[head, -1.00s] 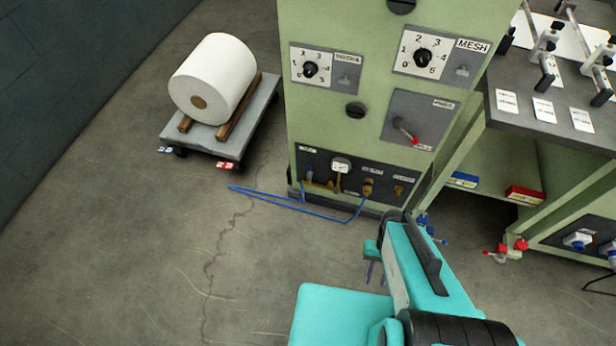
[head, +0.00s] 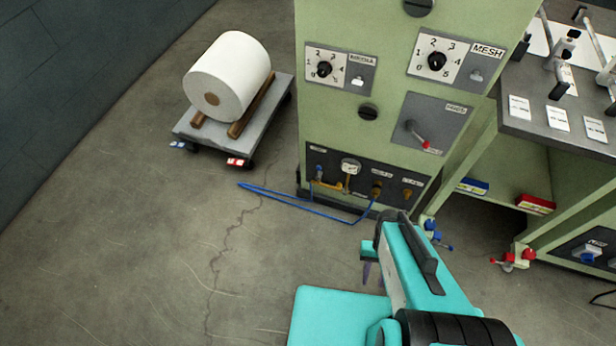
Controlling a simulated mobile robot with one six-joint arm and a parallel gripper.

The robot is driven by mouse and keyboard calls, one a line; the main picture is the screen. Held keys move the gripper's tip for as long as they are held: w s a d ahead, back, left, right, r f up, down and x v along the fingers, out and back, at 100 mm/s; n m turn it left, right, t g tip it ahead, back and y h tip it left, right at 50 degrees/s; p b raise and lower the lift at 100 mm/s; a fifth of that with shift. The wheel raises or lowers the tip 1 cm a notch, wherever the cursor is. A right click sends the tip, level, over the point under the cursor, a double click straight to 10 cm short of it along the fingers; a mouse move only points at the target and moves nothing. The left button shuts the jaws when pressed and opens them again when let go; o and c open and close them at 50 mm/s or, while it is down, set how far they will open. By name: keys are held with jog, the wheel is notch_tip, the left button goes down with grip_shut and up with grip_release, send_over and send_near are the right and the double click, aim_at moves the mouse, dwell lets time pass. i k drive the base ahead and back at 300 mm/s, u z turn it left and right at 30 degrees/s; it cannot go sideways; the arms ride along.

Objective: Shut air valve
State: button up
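A dark panel (head: 335,192) sits low on the front of the green cabinet. It carries brass air fittings, a round white gauge (head: 350,167) and a small blue part (head: 319,172) at its left that looks like a valve handle. Its exact position is too small to tell. A blue hose (head: 300,202) runs from a brass fitting (head: 376,189) down onto the floor. My gripper (head: 369,272) shows only as purplish fingers beside my teal arm, in front of and below the panel, apart from it. The arm hides most of it, and its opening cannot be made out.
The green cabinet (head: 390,85) has dials, and a red-tipped lever (head: 419,137) above the panel. A low cart (head: 200,142) holding a white roll (head: 228,75) stands at left. A workbench (head: 518,115) with red and blue clamps below is at right. Floor at left is clear.

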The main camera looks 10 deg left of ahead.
aim_at(318, 176)
jog(key=u, duration=0.4)
jog(key=k, duration=0.25)
jog(key=u, duration=3.35)
jog(key=k, duration=0.35)
jog(key=z, duration=0.1)
